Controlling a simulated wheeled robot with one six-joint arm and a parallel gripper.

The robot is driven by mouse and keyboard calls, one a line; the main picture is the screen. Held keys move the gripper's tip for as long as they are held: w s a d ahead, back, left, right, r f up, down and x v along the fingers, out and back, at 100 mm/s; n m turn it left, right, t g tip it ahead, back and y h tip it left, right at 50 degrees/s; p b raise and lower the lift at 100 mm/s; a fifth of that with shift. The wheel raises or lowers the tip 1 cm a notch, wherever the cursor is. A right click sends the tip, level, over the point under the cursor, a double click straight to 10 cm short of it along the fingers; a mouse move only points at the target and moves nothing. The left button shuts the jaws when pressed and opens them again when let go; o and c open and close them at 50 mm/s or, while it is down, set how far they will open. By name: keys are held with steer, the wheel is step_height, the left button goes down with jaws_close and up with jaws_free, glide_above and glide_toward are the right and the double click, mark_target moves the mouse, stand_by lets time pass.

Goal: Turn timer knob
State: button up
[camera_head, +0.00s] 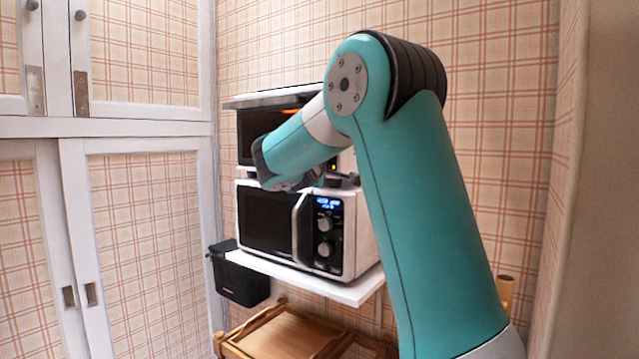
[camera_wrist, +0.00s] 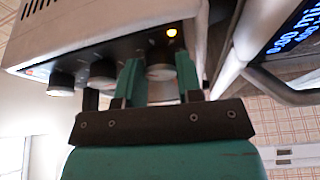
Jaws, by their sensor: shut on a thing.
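A toaster oven (camera_head: 250,124) stands on top of a white microwave, mostly behind my arm in the head view. In the wrist view its dark control panel (camera_wrist: 118,52) carries a row of round knobs. The timer knob (camera_wrist: 160,70), taken as the end knob beside a lit yellow lamp, sits between the two teal fingers of my gripper (camera_wrist: 160,78). My gripper is shut on this knob, one finger on each side. Two more knobs (camera_wrist: 103,73) stand along the row to the left. The knob's pointer mark is not readable.
The microwave (camera_head: 342,232) has a lit blue display, two knobs and a handle close by my gripper. It rests on a white shelf (camera_head: 345,290). White cabinets (camera_head: 150,210) stand at the left. A black box (camera_head: 243,280) and a wooden tray stand (camera_head: 275,340) are below.

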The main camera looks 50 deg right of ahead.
steer(key=shift+w+f+m+g+h+b, duration=0.25)
steer(key=shift+m+h+b, duration=0.45)
steer(key=shift+m+b, duration=1.4)
steer(key=shift+s+f+m+g+h+b, duration=0.1)
steer(key=shift+m+g+h+b, duration=0.45)
steer(key=shift+m+b, duration=1.6)
steer(key=shift+w+f+m+g+h+b, duration=0.15)
steer(key=shift+m+h+b, duration=0.95)
steer(key=shift+b, duration=1.75)
steer(key=shift+s+r+m+y, duration=0.1)
steer(key=shift+m+y, duration=0.15)
steer(key=shift+m, duration=0.1)
steer(key=o, duration=0.9)
steer(key=b+v, duration=1.3)
steer(key=v, duration=0.4)
steer(key=shift+a+f, duration=0.2)
